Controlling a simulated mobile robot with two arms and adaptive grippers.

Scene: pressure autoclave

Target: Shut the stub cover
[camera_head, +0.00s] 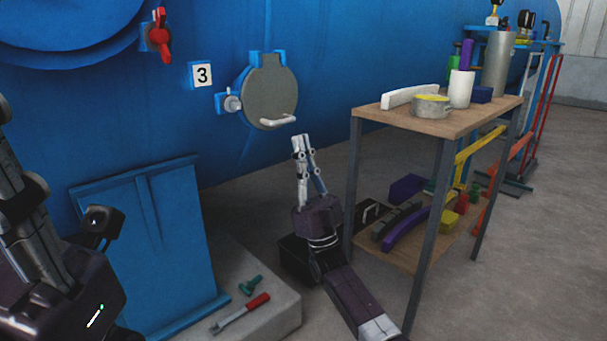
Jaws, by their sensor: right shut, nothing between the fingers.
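The stub cover (268,88) is a round grey disc on the blue vessel wall, right of the number 3 plate. A pale bar handle (278,122) sticks out near its lower edge. The disc lies over the blue stub (243,82), whose rim shows at the left; I cannot tell whether it sits flush. My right gripper (301,138) points up just below and right of the handle, shut and empty, apparently apart from it. My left gripper (30,225) is partly in view at the left edge, cut off, and its fingertips are not clear.
A wooden-topped trolley (440,118) with several items stands close right of my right gripper. A blue panel (150,245) and a grey plinth (285,310) with a red-handled tool (240,313) lie below. A red valve handle (161,35) is at upper left.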

